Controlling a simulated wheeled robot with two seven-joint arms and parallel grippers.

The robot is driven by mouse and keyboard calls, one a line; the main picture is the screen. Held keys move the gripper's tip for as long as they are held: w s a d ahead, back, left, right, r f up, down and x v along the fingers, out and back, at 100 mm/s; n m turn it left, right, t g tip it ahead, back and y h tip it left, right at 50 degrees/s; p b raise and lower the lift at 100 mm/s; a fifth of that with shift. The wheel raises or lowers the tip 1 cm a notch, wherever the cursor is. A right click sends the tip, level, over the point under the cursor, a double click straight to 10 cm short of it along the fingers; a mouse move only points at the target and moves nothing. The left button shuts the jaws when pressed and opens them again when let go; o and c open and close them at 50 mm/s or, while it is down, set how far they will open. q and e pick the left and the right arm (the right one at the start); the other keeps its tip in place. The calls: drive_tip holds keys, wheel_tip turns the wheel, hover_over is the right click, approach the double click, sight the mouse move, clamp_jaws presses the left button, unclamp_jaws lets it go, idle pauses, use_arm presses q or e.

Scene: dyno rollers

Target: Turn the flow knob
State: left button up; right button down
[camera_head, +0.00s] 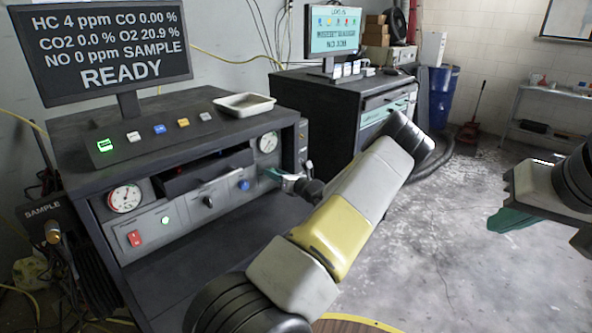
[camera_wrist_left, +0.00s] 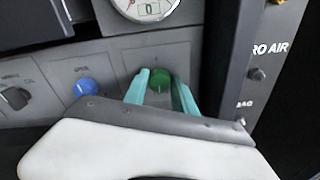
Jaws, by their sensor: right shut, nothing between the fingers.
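The grey front panel (camera_head: 170,215) of the analyzer cabinet carries the knobs. In the left wrist view a green knob (camera_wrist_left: 160,81) sits under a round gauge (camera_wrist_left: 146,6), with a blue knob (camera_wrist_left: 84,88) to its left and a black knob (camera_wrist_left: 15,97) further left. I cannot read which label says flow. My left gripper (camera_head: 272,174) is at the panel's right part; in the wrist view its open teal fingers (camera_wrist_left: 160,88) stand on either side of the green knob. I cannot tell whether they touch it. My right gripper (camera_head: 512,219) is shut and empty, away over the floor.
A monitor (camera_head: 100,52) reading READY and a white tray (camera_head: 244,104) stand on the cabinet. A left gauge (camera_head: 124,198) and a red switch (camera_head: 134,238) are on the panel. A second dark cabinet (camera_head: 318,100) stands behind.

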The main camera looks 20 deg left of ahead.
use_arm(q)
drive_tip(key=o, duration=0.3)
drive_tip(key=shift+d, duration=0.1)
drive_tip(key=v, duration=0.7)
drive_tip(key=shift+s+d, duration=0.15)
drive_tip(key=shift+d, duration=0.15)
drive_tip(key=shift+r, duration=0.1)
